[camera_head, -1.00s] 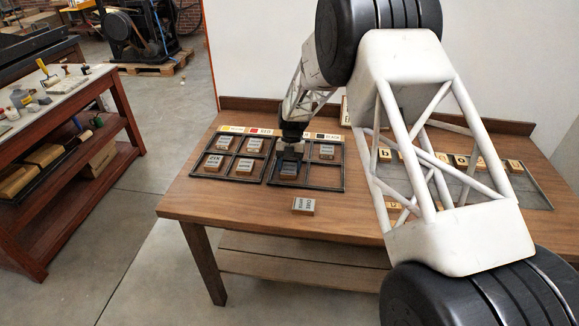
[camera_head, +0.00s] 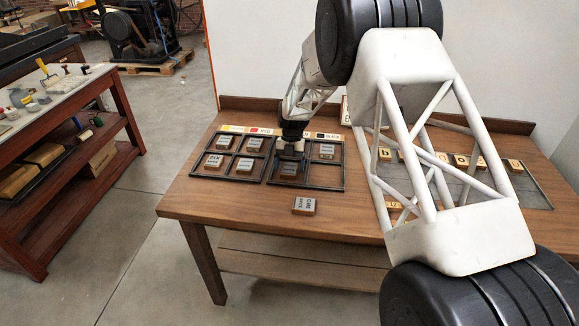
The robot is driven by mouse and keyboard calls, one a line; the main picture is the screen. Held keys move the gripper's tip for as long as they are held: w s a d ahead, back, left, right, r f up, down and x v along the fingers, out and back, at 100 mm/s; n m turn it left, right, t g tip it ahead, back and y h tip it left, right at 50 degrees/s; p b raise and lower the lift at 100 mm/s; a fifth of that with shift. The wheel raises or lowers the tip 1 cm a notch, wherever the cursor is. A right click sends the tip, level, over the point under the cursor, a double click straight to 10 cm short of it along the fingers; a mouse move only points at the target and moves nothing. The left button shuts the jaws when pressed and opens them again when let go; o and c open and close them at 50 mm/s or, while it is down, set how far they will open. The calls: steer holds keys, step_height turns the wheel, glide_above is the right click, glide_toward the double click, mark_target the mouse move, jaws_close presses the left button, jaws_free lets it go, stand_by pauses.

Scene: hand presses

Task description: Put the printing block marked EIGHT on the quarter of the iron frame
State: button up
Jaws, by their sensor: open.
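Two dark iron frames divided into quarters, a left one (camera_head: 207,177) and a right one (camera_head: 342,178), lie side by side on the table. The right frame holds a back right block (camera_head: 327,151) and a front left block (camera_head: 289,169). A loose block (camera_head: 303,205) lies on the table in front of the right frame. The lettering is too small to tell which says EIGHT. My gripper (camera_head: 291,147) is open over the right frame's left side, partly hiding its back left quarter.
Coloured label cards line the frames' back edges, such as a red one (camera_head: 262,131). Small lettered blocks (camera_head: 460,160) sit on a tray at the right, partly behind my arm. The wooden table (camera_head: 240,208) is clear at its front left.

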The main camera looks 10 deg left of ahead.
steer(key=v, duration=1.1)
steer(key=shift+r, duration=0.4)
stand_by(0.4)
steer(key=s+d+r+m+t, duration=0.4)
steer(key=s+d+r+m, duration=1.4)
steer(key=s+d+r, duration=0.3)
steer(key=s+d+m+t, duration=0.1)
steer(key=s+d+m, duration=0.2)
steer(key=s+m, duration=0.3)
steer(key=s+d+f+m+t, duration=0.1)
steer(key=s+d+m, duration=0.3)
steer(key=s, duration=1.1)
steer(key=s+d+m+t, duration=0.1)
steer(key=s+d+m, duration=0.2)
steer(key=s+m, duration=0.5)
steer(key=s, duration=0.2)
steer(key=shift+s+d+f, duration=0.2)
steer(key=shift+s+f, duration=0.15)
